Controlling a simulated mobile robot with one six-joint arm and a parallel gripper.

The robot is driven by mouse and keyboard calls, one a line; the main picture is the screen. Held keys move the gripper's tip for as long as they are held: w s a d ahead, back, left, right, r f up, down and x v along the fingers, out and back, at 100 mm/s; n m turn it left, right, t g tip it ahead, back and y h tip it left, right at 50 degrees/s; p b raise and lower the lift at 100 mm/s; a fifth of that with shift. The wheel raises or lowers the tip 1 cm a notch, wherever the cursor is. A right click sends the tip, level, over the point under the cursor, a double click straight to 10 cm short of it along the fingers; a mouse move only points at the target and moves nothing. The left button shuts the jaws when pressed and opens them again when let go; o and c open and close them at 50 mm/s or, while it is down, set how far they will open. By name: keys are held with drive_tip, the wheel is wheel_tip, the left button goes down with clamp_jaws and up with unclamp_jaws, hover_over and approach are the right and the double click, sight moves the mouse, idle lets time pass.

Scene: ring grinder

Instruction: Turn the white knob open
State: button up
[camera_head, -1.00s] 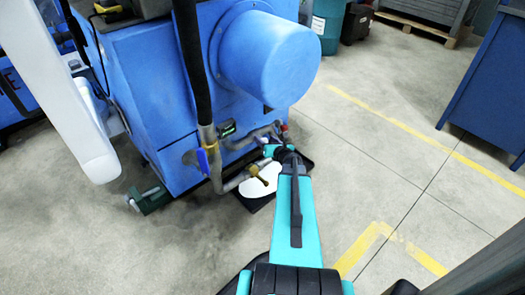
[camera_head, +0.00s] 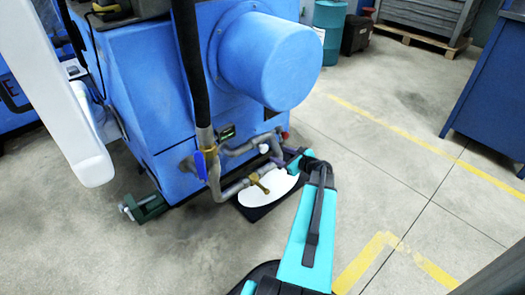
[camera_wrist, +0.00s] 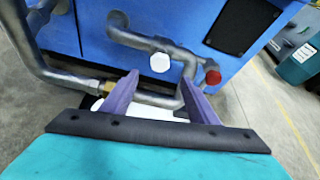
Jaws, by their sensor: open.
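The white knob (camera_wrist: 160,62) sits on a grey pipe at the front of the blue machine in the wrist view. It shows small beside the pipe in the head view (camera_head: 264,148). My gripper (camera_wrist: 159,77) has two purple fingers, spread apart with nothing held. In the wrist view the knob appears between and just beyond the fingertips; I see no contact. In the head view my gripper (camera_head: 282,156) is close to the pipes, just right of the knob.
A red knob (camera_wrist: 212,77) is on the pipe to the right. A black tray with a white surface (camera_head: 270,186) lies below. Floor to the right is clear.

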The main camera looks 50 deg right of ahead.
sight(266, 149)
drive_tip(key=b+x, duration=0.4)
drive_tip(key=x, duration=0.9)
drive_tip(key=shift+w+d, duration=0.15)
drive_tip(key=shift+w, duration=0.15)
